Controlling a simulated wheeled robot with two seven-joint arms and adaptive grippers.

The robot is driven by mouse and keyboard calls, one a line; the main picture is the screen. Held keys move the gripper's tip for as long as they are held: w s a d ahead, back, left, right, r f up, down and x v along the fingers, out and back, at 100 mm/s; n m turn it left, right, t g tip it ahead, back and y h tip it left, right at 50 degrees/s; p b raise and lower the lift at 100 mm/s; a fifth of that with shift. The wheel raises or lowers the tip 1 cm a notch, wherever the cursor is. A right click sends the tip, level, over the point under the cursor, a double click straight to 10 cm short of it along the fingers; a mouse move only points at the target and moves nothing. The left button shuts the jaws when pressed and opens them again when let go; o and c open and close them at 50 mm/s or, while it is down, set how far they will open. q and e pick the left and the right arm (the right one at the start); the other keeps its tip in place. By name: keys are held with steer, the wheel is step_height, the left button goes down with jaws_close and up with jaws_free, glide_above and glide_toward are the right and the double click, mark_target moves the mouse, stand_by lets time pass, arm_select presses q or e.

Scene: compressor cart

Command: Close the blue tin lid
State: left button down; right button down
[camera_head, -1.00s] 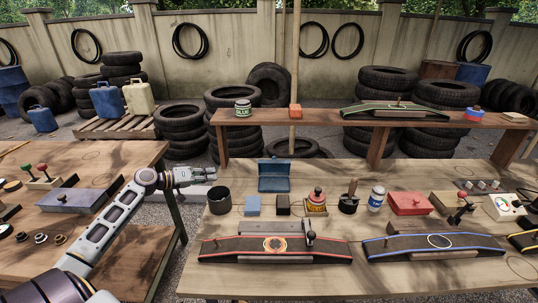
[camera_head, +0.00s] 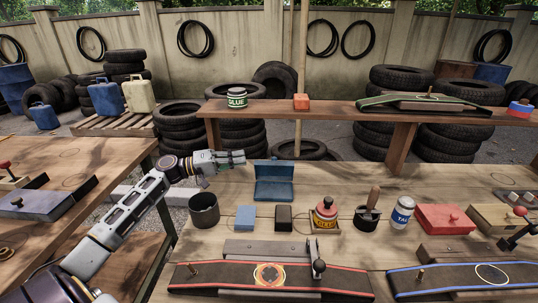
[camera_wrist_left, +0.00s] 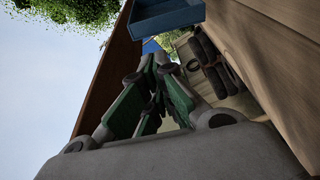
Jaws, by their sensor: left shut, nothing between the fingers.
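The blue tin (camera_head: 275,190) stands at the back of the right-hand table with its lid (camera_head: 273,168) raised upright at the rear. My left gripper (camera_head: 243,157) is shut and empty, just left of the raised lid and at about its height. In the left wrist view the gripper's green-padded fingers (camera_wrist_left: 152,95) are together, and part of the blue tin (camera_wrist_left: 165,18) shows at the top, apart from them. My right gripper is not in view.
A dark cup (camera_head: 203,210), a blue block (camera_head: 245,217) and a black block (camera_head: 283,217) stand in front of the tin. Red-edged track (camera_head: 220,277) lies at the front.

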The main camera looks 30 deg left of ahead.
mark_target(274, 168)
arm_select(q)
steer(key=shift+w+d+r, duration=0.1)
steer(key=shift+d+r, duration=0.05)
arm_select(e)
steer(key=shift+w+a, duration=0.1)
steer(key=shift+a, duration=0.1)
arm_select(q)
steer(key=shift+w+d, duration=0.1)
steer(key=shift+d, duration=0.05)
steer(key=x, duration=0.9)
steer(key=shift+d+p, duration=0.25)
steer(key=shift+p, duration=0.1)
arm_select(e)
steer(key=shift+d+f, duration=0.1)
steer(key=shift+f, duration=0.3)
arm_select(q)
steer(key=shift+w, duration=0.15)
stand_by(0.5)
